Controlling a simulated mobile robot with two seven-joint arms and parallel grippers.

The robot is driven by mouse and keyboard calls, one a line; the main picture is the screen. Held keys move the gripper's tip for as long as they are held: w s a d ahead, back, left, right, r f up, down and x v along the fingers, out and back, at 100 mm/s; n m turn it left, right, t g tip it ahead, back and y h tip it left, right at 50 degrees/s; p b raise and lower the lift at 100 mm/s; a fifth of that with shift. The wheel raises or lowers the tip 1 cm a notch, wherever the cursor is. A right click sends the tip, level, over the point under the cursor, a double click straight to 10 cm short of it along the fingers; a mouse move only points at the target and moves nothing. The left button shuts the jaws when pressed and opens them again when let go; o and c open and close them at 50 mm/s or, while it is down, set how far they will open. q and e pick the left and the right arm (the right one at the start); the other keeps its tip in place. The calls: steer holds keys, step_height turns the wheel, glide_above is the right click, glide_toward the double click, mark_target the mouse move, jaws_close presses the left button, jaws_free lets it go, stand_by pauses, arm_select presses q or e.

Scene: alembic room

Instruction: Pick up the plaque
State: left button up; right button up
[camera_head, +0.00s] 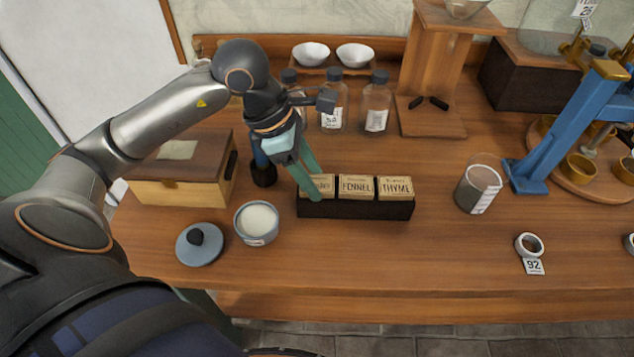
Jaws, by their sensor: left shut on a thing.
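A dark tray (356,209) stands near the middle of the table. It holds three pale lettered plaques in a row: a left plaque (325,183) with partly covered lettering, one reading FENNEL (356,187), and one reading THYME (396,188). My left gripper (313,183) reaches down from the upper left, its green fingers at the left plaque. It is shut on that plaque, which still sits in the tray's left end. The fingers hide part of its face. My right gripper is not in view.
A bowl of white powder (257,222) and a blue-grey lid (200,244) lie left of the tray. A wooden box (182,188) and stoppered bottles (375,103) stand behind. A glass beaker (479,184) is to the right.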

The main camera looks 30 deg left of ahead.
arm_select(q)
jaws_close()
steer(key=shift+r, duration=0.1)
